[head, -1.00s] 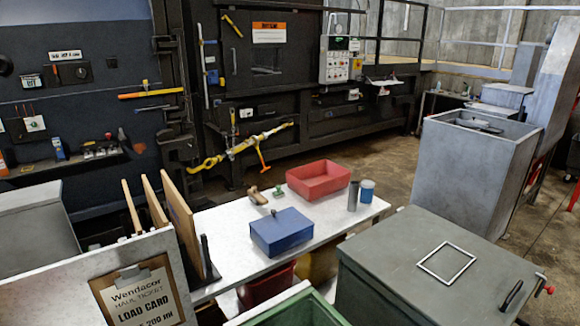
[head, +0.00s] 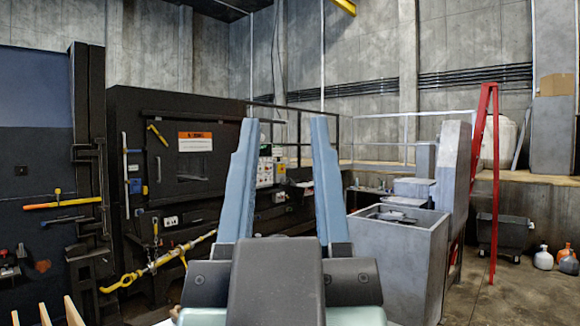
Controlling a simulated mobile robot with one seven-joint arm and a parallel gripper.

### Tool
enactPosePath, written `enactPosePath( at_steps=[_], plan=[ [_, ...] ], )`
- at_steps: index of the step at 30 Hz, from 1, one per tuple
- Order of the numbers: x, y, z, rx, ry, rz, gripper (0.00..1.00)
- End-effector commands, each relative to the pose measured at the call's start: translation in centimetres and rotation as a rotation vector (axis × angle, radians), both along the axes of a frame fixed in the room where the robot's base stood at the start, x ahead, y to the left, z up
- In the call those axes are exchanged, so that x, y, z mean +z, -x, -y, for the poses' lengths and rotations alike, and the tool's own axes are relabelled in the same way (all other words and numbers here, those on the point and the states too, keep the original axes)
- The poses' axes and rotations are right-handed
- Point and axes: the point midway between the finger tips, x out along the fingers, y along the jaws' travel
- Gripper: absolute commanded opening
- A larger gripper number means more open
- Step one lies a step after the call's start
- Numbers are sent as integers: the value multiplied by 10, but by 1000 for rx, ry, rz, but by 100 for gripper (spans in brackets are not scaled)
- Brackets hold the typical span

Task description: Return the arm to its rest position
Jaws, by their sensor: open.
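My gripper (head: 282,130) stands up in the middle of the head view. Its two blue fingers point upward and are wide apart, with nothing between them. The dark gripper body fills the bottom centre and hides what lies behind it. Through the gap between the fingers I see the far wall and part of the black compactor.
The black compactor (head: 162,108) stands at the left, with a yellow ratchet bar (head: 150,268) at its front. A grey metal bin (head: 408,265) stands right of my gripper. A red ladder (head: 488,180) stands farther right. Jugs (head: 543,258) sit on the floor at the far right.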

Motion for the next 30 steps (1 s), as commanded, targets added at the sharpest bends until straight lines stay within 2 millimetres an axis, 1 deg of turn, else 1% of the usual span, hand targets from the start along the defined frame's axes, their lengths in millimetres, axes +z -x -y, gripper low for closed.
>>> enactPosePath(
  at_steps=[1, 3, 10, 16, 30],
  plan=[
    [6, 6, 4, 9, -16, 25, 44],
    [9, 10, 5, 17, -28, 39, 44],
    [9, 10, 5, 19, -29, 37, 44],
    [-13, 9, 4, 20, -28, 35, 44],
    [-13, 9, 4, 21, -28, 34, 44]
  ],
)
